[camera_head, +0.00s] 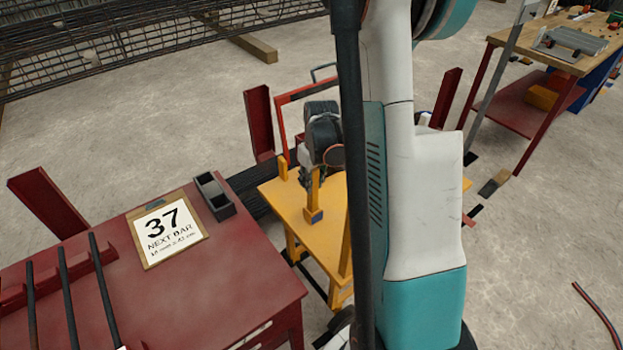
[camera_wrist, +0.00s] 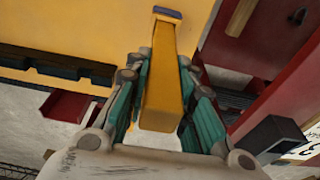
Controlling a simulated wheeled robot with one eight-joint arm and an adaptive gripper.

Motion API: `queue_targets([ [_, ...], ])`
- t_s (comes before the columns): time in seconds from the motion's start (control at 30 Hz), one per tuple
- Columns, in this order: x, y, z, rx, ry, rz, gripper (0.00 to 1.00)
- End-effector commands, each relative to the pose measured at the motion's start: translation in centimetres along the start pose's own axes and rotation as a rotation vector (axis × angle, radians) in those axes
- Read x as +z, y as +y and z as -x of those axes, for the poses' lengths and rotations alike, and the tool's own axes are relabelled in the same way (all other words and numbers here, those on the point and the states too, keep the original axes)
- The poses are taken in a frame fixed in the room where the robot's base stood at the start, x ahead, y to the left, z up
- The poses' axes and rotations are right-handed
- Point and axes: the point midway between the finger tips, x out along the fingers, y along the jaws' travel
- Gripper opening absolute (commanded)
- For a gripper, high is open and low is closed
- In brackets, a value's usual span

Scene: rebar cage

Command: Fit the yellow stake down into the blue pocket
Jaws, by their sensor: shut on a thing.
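The yellow stake (camera_head: 314,190) is upright in the head view, with its upper part in my gripper (camera_head: 311,176). In the wrist view my gripper (camera_wrist: 160,112) has its teal fingers on both sides of the stake (camera_wrist: 165,75), shut on it. The blue pocket (camera_head: 314,216) sits on the yellow table (camera_head: 280,200), right at the stake's lower end. In the wrist view the blue pocket (camera_wrist: 167,13) shows around the stake's far end. How deep the stake sits in it I cannot tell.
A short yellow post (camera_head: 283,168) stands at the table's left edge. A red table (camera_head: 190,290) at left bears a sign (camera_head: 168,228), a dark two-part box (camera_head: 214,196) and black bars (camera_head: 67,300). Red posts (camera_head: 259,122) stand behind the yellow table.

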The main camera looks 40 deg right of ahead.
Motion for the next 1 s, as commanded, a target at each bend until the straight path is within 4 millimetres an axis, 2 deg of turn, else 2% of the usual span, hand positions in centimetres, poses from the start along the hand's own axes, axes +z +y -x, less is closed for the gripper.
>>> queue_targets([
  [0.77,0.3,0.0,-1.6,0.000,0.000,0.000,0.00],
  [0.8,0.3,0.0,-1.6,0.000,0.000,0.000,0.32],
  [0.87,0.3,0.0,-1.6,0.000,0.000,0.000,0.45],
  [1.0,0.3,0.0,-1.6,0.000,0.000,0.000,0.46],
])
